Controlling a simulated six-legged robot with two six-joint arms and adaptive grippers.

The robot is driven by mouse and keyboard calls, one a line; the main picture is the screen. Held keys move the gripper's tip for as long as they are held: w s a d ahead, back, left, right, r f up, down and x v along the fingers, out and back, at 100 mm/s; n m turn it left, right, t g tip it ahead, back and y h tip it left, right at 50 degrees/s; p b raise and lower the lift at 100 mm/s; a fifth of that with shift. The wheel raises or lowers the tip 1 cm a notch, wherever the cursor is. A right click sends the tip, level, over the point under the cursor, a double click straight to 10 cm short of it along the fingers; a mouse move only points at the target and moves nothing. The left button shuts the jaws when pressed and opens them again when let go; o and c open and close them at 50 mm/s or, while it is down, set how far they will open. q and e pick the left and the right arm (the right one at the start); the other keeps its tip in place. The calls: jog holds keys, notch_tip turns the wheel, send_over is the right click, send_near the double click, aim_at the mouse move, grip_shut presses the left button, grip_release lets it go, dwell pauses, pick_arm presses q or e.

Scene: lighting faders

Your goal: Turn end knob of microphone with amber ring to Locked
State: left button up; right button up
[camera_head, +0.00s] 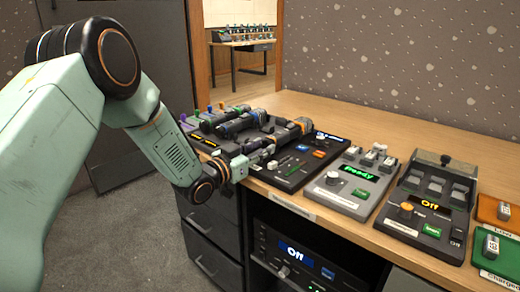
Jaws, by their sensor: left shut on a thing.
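Several dark handheld microphones lie side by side on a black panel at the left part of the wooden counter. The nearest microphone (285,134) has an orange-brown band (303,124) at its far right end, which looks like the amber ring. My left gripper (262,154) reaches in from the left and is shut at this microphone's near left end. The end knob there is mostly hidden by the fingers, and its setting cannot be read. My right gripper is out of view.
Right of the microphones stand a black console (290,175) with small buttons, a grey box reading "Ready" (352,180) and a dark fader box reading "Off" (432,205). Orange and green trays (490,258) sit at the right edge. Drawers and a rack unit (305,262) are below the counter.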

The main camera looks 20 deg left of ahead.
pick_arm(q)
jog(key=shift+c, duration=1)
jog(key=shift+m+p, duration=0.65)
jog(key=shift+m, duration=0.25)
jog(key=shift+m+p, duration=0.5)
jog(key=shift+m, duration=0.7)
jog(key=o, duration=1.2)
jog(key=shift+c, duration=0.2)
